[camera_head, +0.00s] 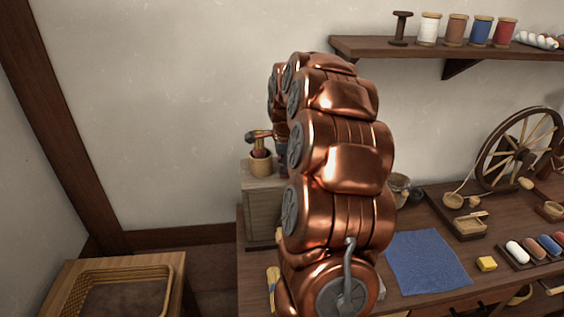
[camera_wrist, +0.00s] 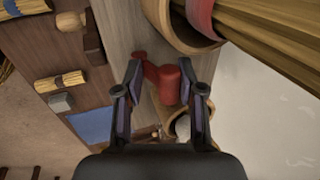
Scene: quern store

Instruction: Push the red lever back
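The red lever (camera_wrist: 167,84) shows in the wrist view between and beyond my gripper's fingers. It has a thick rounded red part and a thinner arm toward the upper left. My gripper (camera_wrist: 160,68) is open, with one finger on each side of the lever in the picture. I cannot tell whether either finger touches it. In the head view my copper arm stands in front, and the lever and my gripper cannot be made out.
A wooden pot (camera_wrist: 156,14) with a red-banded bundle stands close to the lever. A wicker tray (camera_head: 92,276) is at the lower left.

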